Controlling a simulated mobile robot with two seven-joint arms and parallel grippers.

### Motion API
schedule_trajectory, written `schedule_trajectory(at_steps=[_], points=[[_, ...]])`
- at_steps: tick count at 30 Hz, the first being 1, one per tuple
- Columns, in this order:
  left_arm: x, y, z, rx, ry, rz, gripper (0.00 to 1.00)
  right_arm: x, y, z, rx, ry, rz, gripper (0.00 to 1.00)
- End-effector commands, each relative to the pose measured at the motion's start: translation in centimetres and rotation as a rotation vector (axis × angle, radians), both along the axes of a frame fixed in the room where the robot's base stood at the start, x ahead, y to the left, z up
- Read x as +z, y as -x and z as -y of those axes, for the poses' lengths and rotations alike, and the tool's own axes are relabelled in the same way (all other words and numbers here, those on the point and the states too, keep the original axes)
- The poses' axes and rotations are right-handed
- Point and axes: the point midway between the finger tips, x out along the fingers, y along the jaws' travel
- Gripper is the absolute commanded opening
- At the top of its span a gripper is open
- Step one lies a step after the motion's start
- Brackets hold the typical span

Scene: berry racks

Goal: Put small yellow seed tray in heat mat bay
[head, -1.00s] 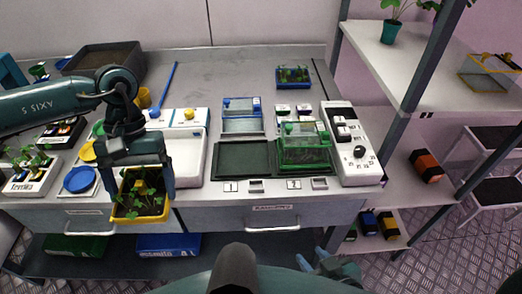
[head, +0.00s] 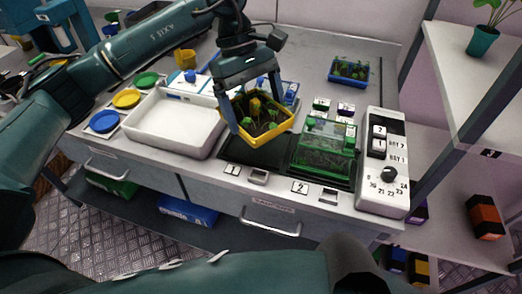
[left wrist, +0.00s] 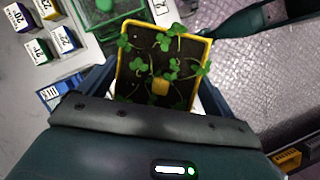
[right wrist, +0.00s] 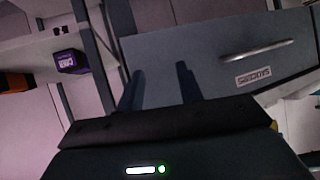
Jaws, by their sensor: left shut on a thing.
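The small yellow seed tray (head: 268,133) holds dark soil and green seedlings. My left gripper (head: 254,108) is shut on it, with a finger at each side, and holds it tilted in the head view, over the heat mat bay marked 1. That bay's dark mat (head: 248,152) looks empty, though the tray hides part of it. In the left wrist view the tray (left wrist: 160,62) sits between the fingers. Bay 2 beside it holds a green clear-lidded box (head: 325,150). My right gripper (right wrist: 160,90) is open and empty in front of a grey drawer.
A white basin (head: 172,122) lies left of the bays. A white control box with a dial (head: 385,175) stands to the right. A blue seedling tray (head: 348,73) sits farther back on clear bench. A shelf rack (head: 480,110) is at far right.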

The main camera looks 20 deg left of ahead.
Motion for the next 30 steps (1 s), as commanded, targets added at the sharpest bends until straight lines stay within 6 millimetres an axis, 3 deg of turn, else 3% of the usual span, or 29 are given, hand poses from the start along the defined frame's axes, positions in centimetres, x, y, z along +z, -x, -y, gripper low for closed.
schedule_trajectory(at_steps=[6,10,14,19,30], points=[[0.9,-2.0,0.1,0.407,0.001,0.001,0.64,-0.6,-0.2,-0.5,0.007,-0.026,0.022,0.36],[1.2,-2.6,-0.2,0.531,-0.002,0.0,0.64,-0.6,-0.2,-0.7,0.011,-0.031,0.026,0.36],[-0.2,-2.7,-0.3,0.569,-0.004,-0.003,0.64,-0.2,-0.3,-0.7,0.013,-0.03,0.031,0.36],[-3.3,-2.6,-0.3,0.569,-0.005,-0.004,0.64,0.1,-0.3,-0.6,0.016,-0.024,0.034,0.36],[-7.2,-2.6,-0.3,0.567,-0.005,-0.003,0.64,-0.2,-0.1,-0.5,0.018,-0.011,0.023,0.36]])
